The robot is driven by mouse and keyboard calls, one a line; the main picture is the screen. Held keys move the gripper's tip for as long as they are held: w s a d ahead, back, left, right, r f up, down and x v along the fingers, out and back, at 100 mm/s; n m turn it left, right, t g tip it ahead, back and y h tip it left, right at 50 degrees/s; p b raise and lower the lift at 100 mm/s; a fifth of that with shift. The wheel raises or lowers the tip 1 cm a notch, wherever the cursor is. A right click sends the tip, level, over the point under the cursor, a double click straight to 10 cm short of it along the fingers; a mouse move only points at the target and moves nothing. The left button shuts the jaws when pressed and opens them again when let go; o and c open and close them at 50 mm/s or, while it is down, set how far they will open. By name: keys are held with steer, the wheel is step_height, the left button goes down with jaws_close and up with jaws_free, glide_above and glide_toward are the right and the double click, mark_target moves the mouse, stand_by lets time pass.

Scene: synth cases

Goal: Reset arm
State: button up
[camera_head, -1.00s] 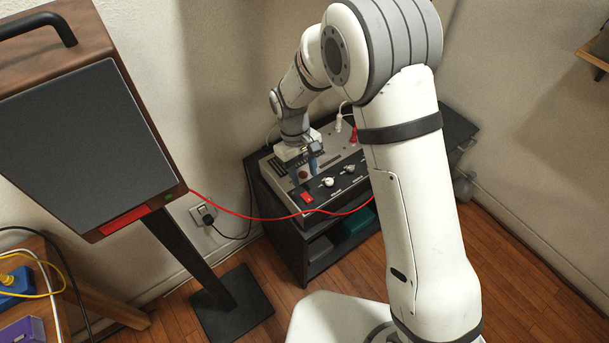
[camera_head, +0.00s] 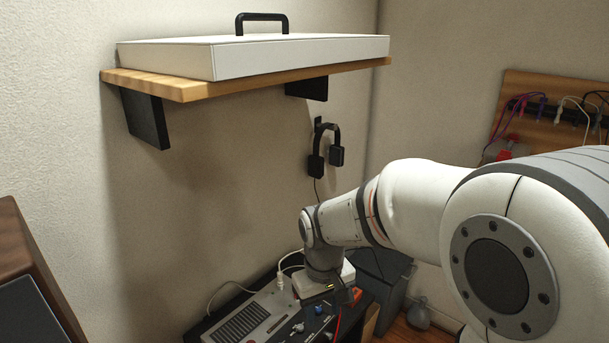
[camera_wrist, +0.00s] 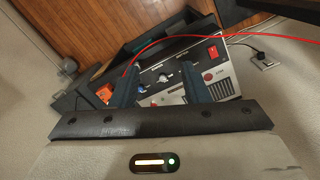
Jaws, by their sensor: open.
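My gripper (camera_head: 328,302) hangs below my wrist, over the right part of the grey console (camera_head: 245,318) in the head view. In the wrist view my gripper's two dark blue-grey fingers (camera_wrist: 160,86) are spread apart, with nothing held between them. Behind the fingers lies the console (camera_wrist: 178,76), with knobs, a red rocker switch (camera_wrist: 213,52) and a red round button (camera_wrist: 208,76). I cannot tell how high the fingertips are above its panel.
A red cable (camera_wrist: 170,37) crosses the wrist view close by the console. An orange-red plug (camera_wrist: 105,92) lies left of the fingers. In the head view, a wooden shelf (camera_head: 190,91) carries a white case (camera_head: 290,55), and headphones (camera_head: 326,155) hang on the wall.

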steer(key=s+d+r+m+t, duration=0.2)
steer(key=s+d+r+m, duration=0.2)
steer(key=s+d, duration=0.7)
step_height(320, 180, up, 2)
steer(key=shift+s+d+r+m+t+p, duration=0.2)
steer(key=shift+s+m+t+p, duration=0.1)
steer(key=shift+s+m+p, duration=0.1)
steer(key=shift+w, duration=0.1)
steer(key=shift+c, duration=0.6)
